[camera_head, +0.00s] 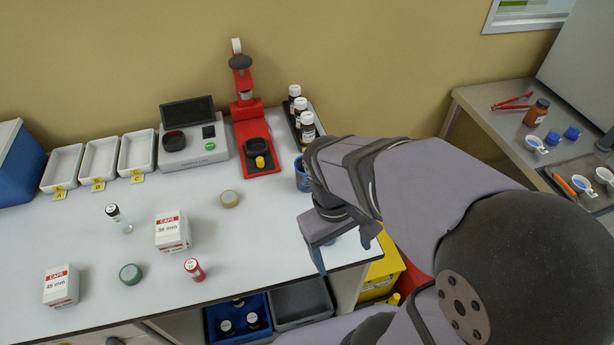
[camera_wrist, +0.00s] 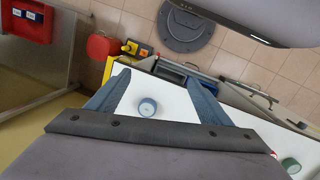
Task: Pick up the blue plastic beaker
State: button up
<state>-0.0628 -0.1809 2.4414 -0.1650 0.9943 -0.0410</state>
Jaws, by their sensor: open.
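A blue vessel, which looks like the blue plastic beaker (camera_head: 302,176), stands near the right end of the white table, below the brown bottles. My forearm partly hides it in the head view. My gripper (camera_head: 344,252) is open and empty, above the table's front right corner, nearer the front edge than this vessel. In the wrist view my open gripper (camera_wrist: 156,78) has its two blue fingers spread. A small round blue item with a pale top (camera_wrist: 147,107) shows between them on the table, apart from the fingers. I cannot tell if it is a beaker or a roll.
Brown bottles (camera_head: 307,128) and a red stand (camera_head: 258,150) are behind the blue vessel. A tape roll (camera_head: 229,198), a 38 mm caps box (camera_head: 172,231) and a red-capped vial (camera_head: 194,269) lie to the left. A yellow bin (camera_head: 380,276) stands below the table's right edge.

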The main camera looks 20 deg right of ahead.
jog(key=w+d+f+n+h+b, duration=0.2)
jog(key=d+n+h, duration=0.3)
jog(key=d+n, duration=0.1)
notch_tip(320, 180, up, 2)
jog(key=n+t+h+b, duration=0.3)
jog(key=n+t+h, duration=0.3)
jog(key=n+t, duration=1.05)
send_over(301, 177)
jog(key=s+a, duration=0.3)
jog(key=a, duration=0.1)
jog(key=n+g, duration=0.3)
jog(key=shift+m+h, duration=0.3)
jog(key=shift+m, duration=0.05)
jog(key=f, duration=0.5)
jog(key=d+f, duration=0.1)
jog(key=f, duration=0.1)
jog(key=shift+w+f, duration=0.1)
jog(key=shift+f, duration=0.05)
jog(key=shift+x, duration=1.05)
jog(key=shift+w+d+p, duration=0.35)
jog(key=shift+p, duration=0.25)
jog(key=shift+w+d+r+p, duration=0.2)
jog(key=shift+w+d+p, duration=0.2)
jog(key=shift+w+d, duration=0.15)
jog(key=shift+w+d+r+p, duration=0.2)
jog(key=shift+w+d+p, duration=0.2)
jog(key=shift+w+d, duration=0.15)
jog(key=shift+w+d+f, duration=0.1)
jog(key=shift+w+d, duration=0.3)
jog(key=shift+d, duration=0.05)
